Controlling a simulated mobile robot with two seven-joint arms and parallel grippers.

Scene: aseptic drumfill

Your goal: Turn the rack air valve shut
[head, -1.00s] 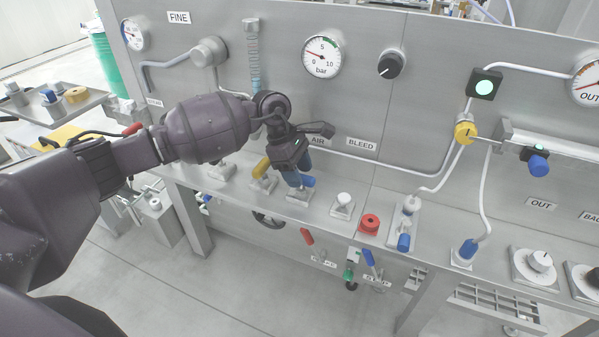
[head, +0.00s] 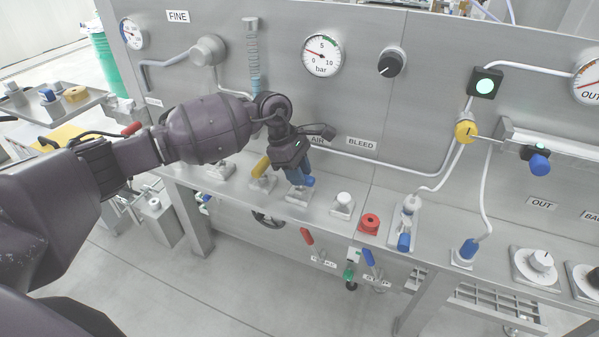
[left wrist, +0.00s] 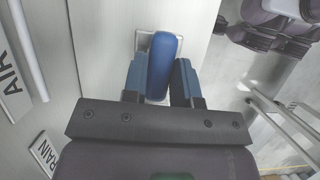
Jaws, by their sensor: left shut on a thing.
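The rack air valve's blue handle (head: 309,181) stands on a small square plate on the bench ledge, below the partly hidden AIR label (head: 317,141). My left gripper (head: 299,174) reaches down to it, with its blue-tipped fingers around the handle. In the left wrist view the blue handle (left wrist: 164,65) lies between the two fingers of the gripper (left wrist: 162,82), which is shut on it. My right gripper does not show.
A yellow handle (head: 262,165) stands close left of the gripper. A white-capped knob (head: 344,199) and a red knob (head: 370,222) stand to the right. A red lever (head: 307,236) and a blue lever (head: 369,257) are below the ledge. The panel rises right behind.

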